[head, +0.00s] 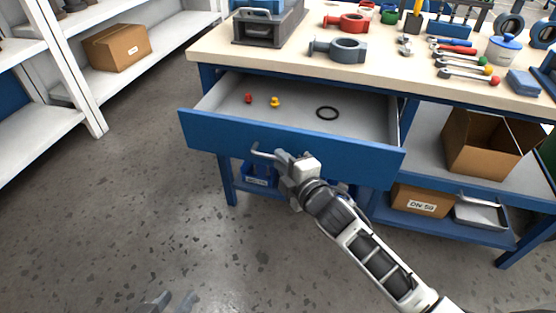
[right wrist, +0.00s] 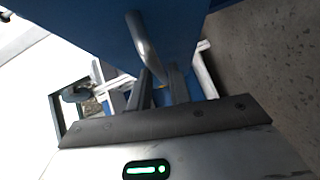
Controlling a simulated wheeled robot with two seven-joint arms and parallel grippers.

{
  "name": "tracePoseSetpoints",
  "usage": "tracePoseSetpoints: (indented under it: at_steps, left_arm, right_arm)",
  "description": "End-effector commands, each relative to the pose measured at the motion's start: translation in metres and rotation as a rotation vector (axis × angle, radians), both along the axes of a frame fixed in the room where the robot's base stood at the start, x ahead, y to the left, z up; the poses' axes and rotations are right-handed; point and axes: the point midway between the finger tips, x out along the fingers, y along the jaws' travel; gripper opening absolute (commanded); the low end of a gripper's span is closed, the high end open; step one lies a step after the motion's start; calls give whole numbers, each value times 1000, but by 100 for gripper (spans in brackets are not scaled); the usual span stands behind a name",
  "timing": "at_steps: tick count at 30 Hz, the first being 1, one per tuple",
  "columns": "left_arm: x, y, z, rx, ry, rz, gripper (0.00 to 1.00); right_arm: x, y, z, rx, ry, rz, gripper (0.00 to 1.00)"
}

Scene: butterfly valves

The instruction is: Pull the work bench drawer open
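The blue work bench drawer (head: 290,146) is pulled well out from under the bench top, its grey inside showing. Its grey bar handle (head: 262,153) is on the front panel; the handle also shows in the right wrist view (right wrist: 143,42). The right part of the handle is hidden by the gripper. My left gripper (head: 172,302) is low at the bottom edge, fingertips apart, empty and away from the drawer.
In the drawer lie a red piece (head: 248,98), a yellow piece (head: 275,102) and a black ring (head: 327,113). Valve parts and tools stand on the bench top (head: 390,75). A white shelf (head: 75,95) is at the left. The floor (head: 130,200) before the drawer is clear.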

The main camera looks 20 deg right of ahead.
Motion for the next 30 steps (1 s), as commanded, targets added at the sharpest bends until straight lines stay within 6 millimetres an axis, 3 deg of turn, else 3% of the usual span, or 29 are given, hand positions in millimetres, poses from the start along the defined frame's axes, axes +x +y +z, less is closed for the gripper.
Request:
tracePoseSetpoints:
  at_steps: [6, 16, 18, 23, 26, 30]
  left_arm:
    - [0, -2, -10, 0, 16, -8, 36]
    - [-1, -2, -13, 2, 25, -11, 36]
    - [0, -2, -12, 2, 24, -10, 36]
    - [0, -2, -11, 2, 22, -11, 36]
    - [1, -2, -7, 4, 18, -10, 36]
    - [4, 1, 13, 6, -16, 0, 36]
  right_arm:
    - [20, 5, -4, 2, 0, 0, 20]
    - [22, 5, -4, 2, 1, 0, 20]
    - [22, 5, -4, 2, 1, 0, 0]
    - [22, 5, -4, 2, 1, 0, 0]
    - [14, 11, -3, 4, 3, 3, 0]
    - [-13, 31, -3, 9, 9, 6, 0]
